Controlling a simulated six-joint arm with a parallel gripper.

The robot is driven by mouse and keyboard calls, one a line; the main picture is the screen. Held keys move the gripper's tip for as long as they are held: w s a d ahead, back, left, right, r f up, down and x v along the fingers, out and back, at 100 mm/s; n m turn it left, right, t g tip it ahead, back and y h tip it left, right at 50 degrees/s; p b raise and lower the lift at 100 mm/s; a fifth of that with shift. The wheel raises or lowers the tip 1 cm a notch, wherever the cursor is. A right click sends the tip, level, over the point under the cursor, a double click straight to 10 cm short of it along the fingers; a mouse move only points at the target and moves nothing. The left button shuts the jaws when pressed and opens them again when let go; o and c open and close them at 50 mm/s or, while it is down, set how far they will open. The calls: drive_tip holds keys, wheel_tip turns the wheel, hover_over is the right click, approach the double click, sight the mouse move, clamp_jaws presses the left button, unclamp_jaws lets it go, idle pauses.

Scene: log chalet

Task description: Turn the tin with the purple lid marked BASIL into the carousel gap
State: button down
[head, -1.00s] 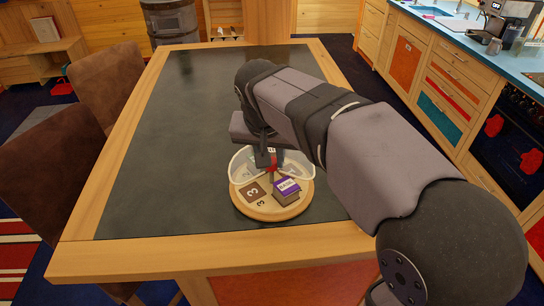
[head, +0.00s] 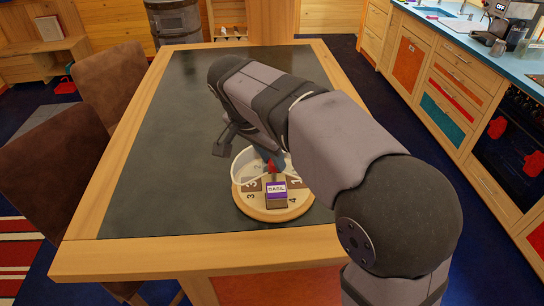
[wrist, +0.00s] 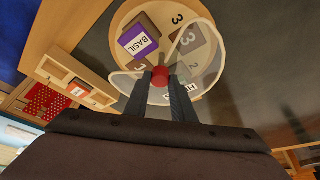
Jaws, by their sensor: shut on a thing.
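The tin with the purple lid marked BASIL (head: 276,189) stands on the round wooden carousel (head: 270,213), at its front in the head view. The wrist view also shows the tin (wrist: 140,42), above and left of the red centre knob (wrist: 160,75). A clear cover (wrist: 205,45) rises around part of the carousel. The tin appears to be in the opening between the cover's edges; exact centring is hard to judge. My gripper (wrist: 160,82) is shut on the knob, one finger on each side. In the head view my arm hides part of the carousel's back.
Another label, partly hidden by a finger, shows on the carousel (wrist: 190,88). The dark table top (head: 150,190) is clear to the left. Brown chairs (head: 50,165) stand at the left, and a kitchen counter (head: 470,45) runs along the right.

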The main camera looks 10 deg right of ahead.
drive_tip(key=shift+r, duration=0.1)
drive_tip(key=c, duration=1.5)
unclamp_jaws()
drive_tip(key=shift+b+v, duration=0.5)
drive_tip(key=shift+v, duration=3.15)
drive_tip(key=s+d+f+n+g+p, duration=0.1)
drive_tip(key=s+d+f+n+p, duration=0.1)
drive_tip(key=s+d+f+p, duration=0.1)
drive_tip(key=s+d+f+n+g+p, duration=0.2)
drive_tip(key=s+d+p, duration=0.1)
drive_tip(key=s+d, duration=0.1)
drive_tip(key=s+d+f+n+g+h+p, duration=0.1)
drive_tip(key=s+d+f+n+p, duration=0.2)
drive_tip(key=s+d, duration=0.1)
drive_tip(key=shift+s+f+g, duration=0.3)
drive_tip(key=shift+s, duration=0.55)
drive_tip(key=s+f+y+p, duration=0.1)
drive_tip(key=s+n+y+p, duration=0.1)
drive_tip(key=p, duration=0.1)
drive_tip(key=s+f+y+p, duration=0.1)
drive_tip(key=shift+s+d+f+n+t, duration=0.2)
drive_tip(key=shift+s+f+n+t, duration=0.1)
drive_tip(key=shift+s+n+t, duration=0.1)
drive_tip(key=shift+s+d+f+t+y+p, duration=0.1)
drive_tip(key=shift+s+f+t+y+p, duration=0.3)
drive_tip(key=shift+s+f+y+p, duration=0.35)
